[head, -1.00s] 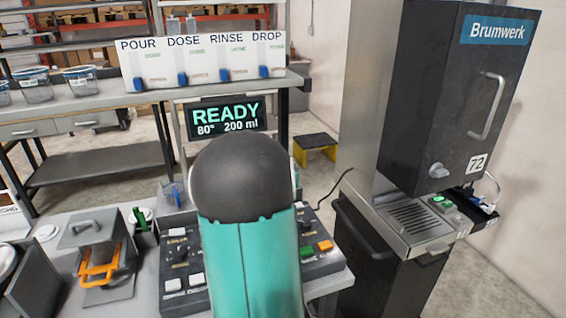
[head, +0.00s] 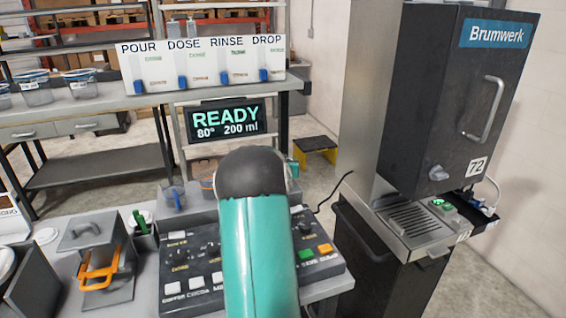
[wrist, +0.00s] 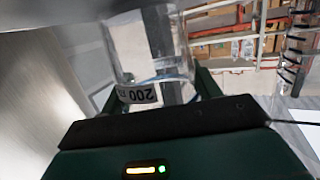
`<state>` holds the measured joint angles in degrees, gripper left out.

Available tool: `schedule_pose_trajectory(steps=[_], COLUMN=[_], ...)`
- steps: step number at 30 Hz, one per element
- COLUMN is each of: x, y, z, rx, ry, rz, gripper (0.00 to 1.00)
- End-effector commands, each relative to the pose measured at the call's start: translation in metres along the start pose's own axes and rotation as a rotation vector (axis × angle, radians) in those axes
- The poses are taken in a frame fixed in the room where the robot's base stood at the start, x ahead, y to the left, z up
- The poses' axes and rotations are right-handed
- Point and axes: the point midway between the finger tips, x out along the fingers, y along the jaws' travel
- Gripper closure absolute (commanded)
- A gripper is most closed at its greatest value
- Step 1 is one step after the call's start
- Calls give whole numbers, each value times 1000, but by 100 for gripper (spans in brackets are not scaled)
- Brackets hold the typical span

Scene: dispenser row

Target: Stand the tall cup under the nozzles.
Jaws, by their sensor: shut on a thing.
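In the wrist view my gripper (wrist: 157,88) is shut on a clear cup (wrist: 135,62) with a white label reading 200, which shows upside down. The dark green fingers stand on both sides of it. In the head view my teal arm hides most of the gripper and the held cup. The white panel (head: 205,60) marked POUR, DOSE, RINSE and DROP has several blue-tipped levers and stands at the back. I cannot make out the nozzles clearly in either view.
A black key panel (head: 190,283) lies in front of my arm's left side. A grey box with an orange handle (head: 103,285) is at left.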

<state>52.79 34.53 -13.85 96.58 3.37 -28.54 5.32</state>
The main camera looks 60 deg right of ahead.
Motion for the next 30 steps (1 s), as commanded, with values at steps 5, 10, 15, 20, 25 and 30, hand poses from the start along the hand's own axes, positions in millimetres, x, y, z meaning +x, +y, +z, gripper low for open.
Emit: schedule_pose_trajectory(steps=[5,10,15,20,25,30], x=[0,0,0,0,-5,-33], y=[0,0,0,0,-1,-1], z=[0,3,3,3,2,2], rx=[0,0,0,0,0,1], ry=[0,1,1,1,1,1], rz=[0,0,0,0,-1,-2], gripper=[59,32,16,16,16,16])
